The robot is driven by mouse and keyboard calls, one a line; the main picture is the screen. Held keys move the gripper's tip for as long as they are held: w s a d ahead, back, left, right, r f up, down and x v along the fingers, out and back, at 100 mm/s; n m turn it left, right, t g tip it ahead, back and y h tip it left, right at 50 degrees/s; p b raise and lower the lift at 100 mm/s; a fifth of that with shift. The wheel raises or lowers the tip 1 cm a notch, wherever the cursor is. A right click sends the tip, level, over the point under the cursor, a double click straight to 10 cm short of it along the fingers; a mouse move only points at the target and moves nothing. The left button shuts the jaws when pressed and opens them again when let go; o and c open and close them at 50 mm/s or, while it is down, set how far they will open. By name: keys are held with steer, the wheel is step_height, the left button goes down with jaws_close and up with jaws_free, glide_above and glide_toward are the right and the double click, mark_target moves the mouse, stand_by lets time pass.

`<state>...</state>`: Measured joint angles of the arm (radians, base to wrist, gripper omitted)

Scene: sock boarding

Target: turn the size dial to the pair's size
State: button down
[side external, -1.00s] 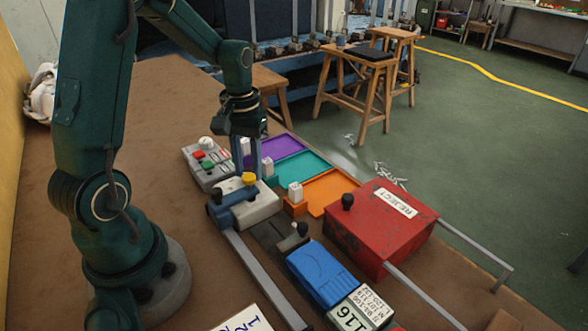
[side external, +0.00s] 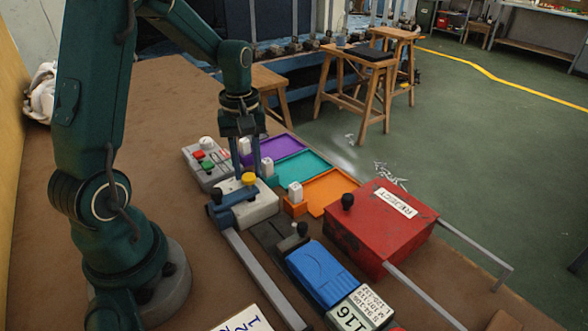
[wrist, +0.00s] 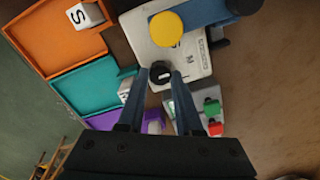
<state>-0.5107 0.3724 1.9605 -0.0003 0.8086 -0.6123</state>
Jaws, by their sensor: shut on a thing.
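The size dial (wrist: 160,72) is a small round black knob with a light mark, on a whitish plate (wrist: 182,58). In the wrist view the letter M is legible on the plate, with smaller print at its edge. My gripper (wrist: 162,78) points down with its two fingers closed on either side of the dial. In the side external view my gripper (side external: 248,172) stands over the plate's far side and its fingers hide the dial. A yellow button (wrist: 166,29) is beside the dial, apart from the fingers.
Orange (side external: 330,190), teal (side external: 298,170) and purple (side external: 273,150) trays lie beside the plate. A grey box (side external: 208,166) with red and green buttons stands behind. A red REJECT box (side external: 372,240), a blue item (side external: 322,274) and a card marked 116 (side external: 361,308) are in front.

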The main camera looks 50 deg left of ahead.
steer(key=c, duration=0.6)
jaws_free()
steer(key=shift+r, duration=2.6)
